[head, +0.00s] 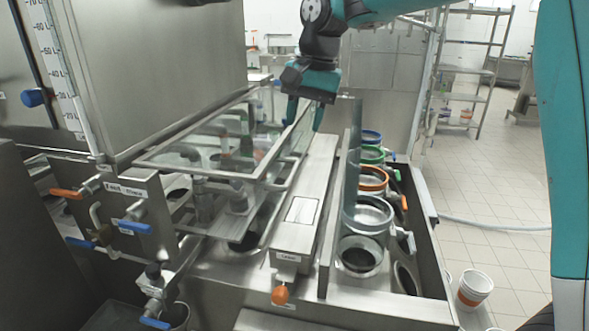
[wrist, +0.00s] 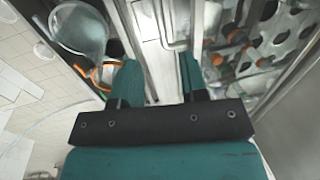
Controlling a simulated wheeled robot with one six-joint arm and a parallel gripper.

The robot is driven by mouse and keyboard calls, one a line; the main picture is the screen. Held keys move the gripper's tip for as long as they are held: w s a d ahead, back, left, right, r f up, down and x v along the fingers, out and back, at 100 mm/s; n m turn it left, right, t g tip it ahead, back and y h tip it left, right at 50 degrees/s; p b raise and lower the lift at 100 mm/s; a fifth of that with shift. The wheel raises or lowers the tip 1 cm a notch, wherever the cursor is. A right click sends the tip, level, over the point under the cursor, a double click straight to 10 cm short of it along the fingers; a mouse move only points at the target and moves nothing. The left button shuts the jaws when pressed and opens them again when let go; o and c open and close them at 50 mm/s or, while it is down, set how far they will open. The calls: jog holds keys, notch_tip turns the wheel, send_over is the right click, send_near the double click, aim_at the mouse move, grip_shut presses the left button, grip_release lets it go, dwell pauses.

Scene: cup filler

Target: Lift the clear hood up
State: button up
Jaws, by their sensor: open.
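The clear hood (head: 215,176) is a see-through box-like cover with thin metal edges, left of the long steel beam in the head view. Pipes and nozzles show through it. In the wrist view the hood (wrist: 252,62) is on the right side, with orange and metal parts behind it. My gripper (head: 305,117) points down at the far end of the hood, near its upper right edge. Its two teal fingers are apart, and the gripper (wrist: 160,68) looks empty in the wrist view. I cannot tell whether a fingertip touches the hood.
The long steel beam (head: 309,205) runs right beside the hood. A clear upright panel (head: 353,165) stands right of it, then several round cup holders with coloured rings (head: 372,180). A big steel tank (head: 165,70) rises at left.

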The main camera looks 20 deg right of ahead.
aim_at(293, 171)
jog(key=f, duration=0.3)
jog(key=a+f, duration=0.1)
jog(key=f, duration=0.3)
jog(key=w+f, duration=0.1)
jog(key=f, duration=0.2)
jog(key=shift+a+f+p, duration=0.2)
jog(key=shift+a+p, duration=0.15)
jog(key=shift+p, duration=0.05)
grip_shut()
